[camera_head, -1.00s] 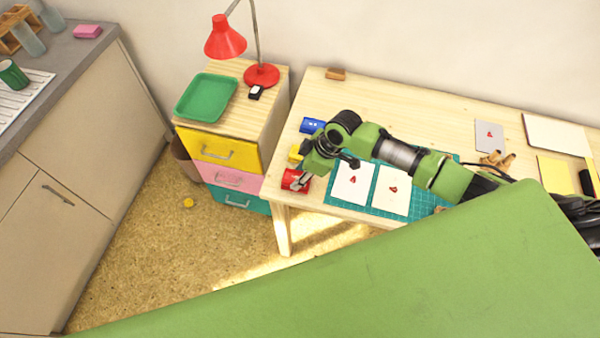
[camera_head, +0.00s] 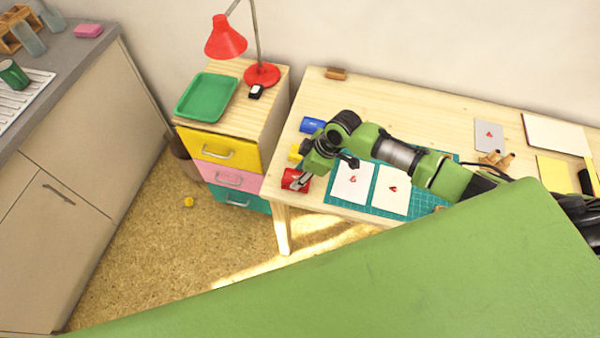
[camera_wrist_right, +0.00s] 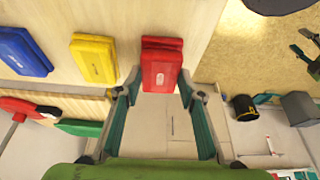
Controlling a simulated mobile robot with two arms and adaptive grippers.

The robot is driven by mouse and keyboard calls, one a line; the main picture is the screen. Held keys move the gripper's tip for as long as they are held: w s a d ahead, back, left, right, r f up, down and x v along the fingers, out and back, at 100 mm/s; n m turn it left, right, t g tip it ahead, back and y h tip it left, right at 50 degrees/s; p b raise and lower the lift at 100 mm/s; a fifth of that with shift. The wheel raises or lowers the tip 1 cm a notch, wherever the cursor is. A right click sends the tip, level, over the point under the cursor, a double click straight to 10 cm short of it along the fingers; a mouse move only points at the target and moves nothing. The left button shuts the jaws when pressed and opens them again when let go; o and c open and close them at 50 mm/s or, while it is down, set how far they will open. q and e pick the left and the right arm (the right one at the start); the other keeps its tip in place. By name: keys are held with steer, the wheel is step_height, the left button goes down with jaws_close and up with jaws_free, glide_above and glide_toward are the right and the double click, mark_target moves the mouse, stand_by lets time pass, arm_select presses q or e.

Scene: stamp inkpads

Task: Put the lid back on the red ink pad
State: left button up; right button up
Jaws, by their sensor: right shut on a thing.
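The red ink pad (camera_head: 290,177) lies near the left front corner of the wooden desk. In the right wrist view, its red lid (camera_wrist_right: 160,72) with a small pale label lies over the red base (camera_wrist_right: 163,43). The base shows as a strip past the lid's far edge. I cannot tell whether the lid is fully seated. My right gripper (camera_head: 302,184) is at the pad, its two fingers (camera_wrist_right: 160,82) shut on the red lid's sides. My left gripper is not in view.
A yellow ink pad (camera_wrist_right: 94,60) and a blue ink pad (camera_wrist_right: 24,52) lie in a row beside the red one. A green cutting mat (camera_head: 336,203) with stamped cards is to the right. The drawer unit (camera_head: 236,180) stands left of the desk.

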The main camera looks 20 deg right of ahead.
steer(key=shift+f, duration=0.5)
stand_by(1.0)
stand_by(0.7)
steer(key=o, duration=0.9)
steer(key=o, duration=0.4)
steer(key=shift+r+p, duration=3.5)
steer(key=shift+p, duration=0.05)
